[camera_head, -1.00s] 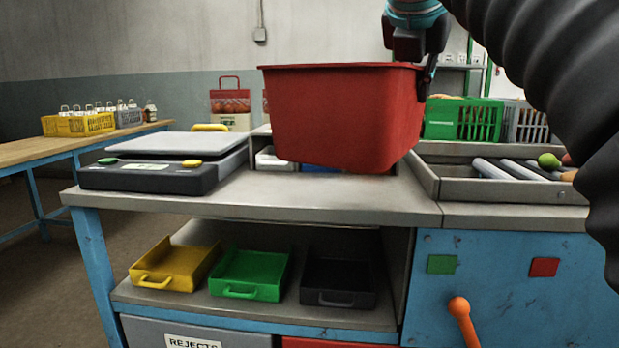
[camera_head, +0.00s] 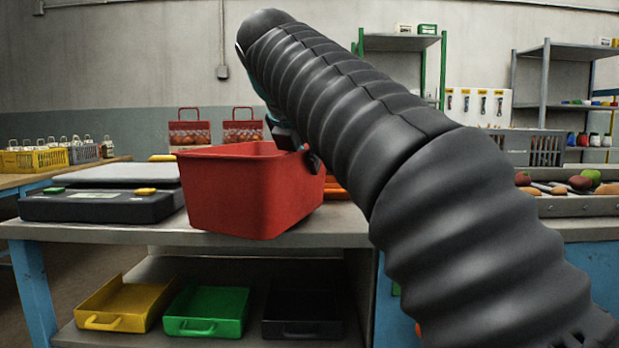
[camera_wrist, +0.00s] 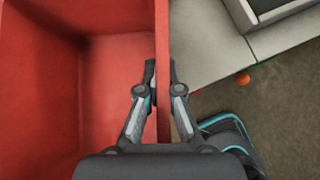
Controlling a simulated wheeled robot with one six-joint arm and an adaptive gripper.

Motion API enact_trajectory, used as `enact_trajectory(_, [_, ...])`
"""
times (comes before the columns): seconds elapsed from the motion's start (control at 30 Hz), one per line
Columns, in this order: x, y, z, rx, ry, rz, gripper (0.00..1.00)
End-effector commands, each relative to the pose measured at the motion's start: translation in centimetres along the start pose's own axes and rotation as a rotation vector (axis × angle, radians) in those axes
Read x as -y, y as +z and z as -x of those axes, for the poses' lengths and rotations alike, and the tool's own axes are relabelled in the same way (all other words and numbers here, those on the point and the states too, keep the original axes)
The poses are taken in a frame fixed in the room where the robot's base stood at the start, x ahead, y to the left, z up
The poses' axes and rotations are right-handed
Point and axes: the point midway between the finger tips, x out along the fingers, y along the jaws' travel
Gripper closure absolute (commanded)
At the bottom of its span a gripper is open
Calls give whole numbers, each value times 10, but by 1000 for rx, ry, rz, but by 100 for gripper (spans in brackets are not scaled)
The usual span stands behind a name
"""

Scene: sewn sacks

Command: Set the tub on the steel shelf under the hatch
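The red tub (camera_head: 245,195) is empty as far as its inside shows in the wrist view (camera_wrist: 80,110). My gripper (camera_wrist: 163,75) has one finger on each side of the tub's right wall and is shut on it. In the head view the tub is upright in front of the bench top, and my arm hides most of the gripper. Whether the tub touches the bench cannot be told there. I cannot make out a hatch. A grey metal shelf rack (camera_head: 570,104) stands at the back right, but I cannot tell whether it is the steel shelf named.
A scale (camera_head: 100,203) stands on the bench (camera_head: 110,233) left of the tub. Yellow (camera_head: 125,300), green (camera_head: 207,308) and black (camera_head: 300,312) trays sit on the lower shelf. A sorting tray with produce (camera_head: 575,203) is at right. In the wrist view, an orange knob (camera_wrist: 243,78) is near the bench.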

Motion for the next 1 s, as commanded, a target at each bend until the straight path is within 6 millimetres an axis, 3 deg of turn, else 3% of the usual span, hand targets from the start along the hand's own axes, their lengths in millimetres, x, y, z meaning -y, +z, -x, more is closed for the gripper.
enact_trajectory(0.1, [2, -11, -10, 1, 0, 0, 100])
enact_trajectory(0.47, [2, -12, -11, 2, 1, -1, 100])
enact_trajectory(0.6, [2, -12, -12, 1, 0, 0, 69])
enact_trajectory(1.0, [2, -9, -7, 0, 0, 0, 69])
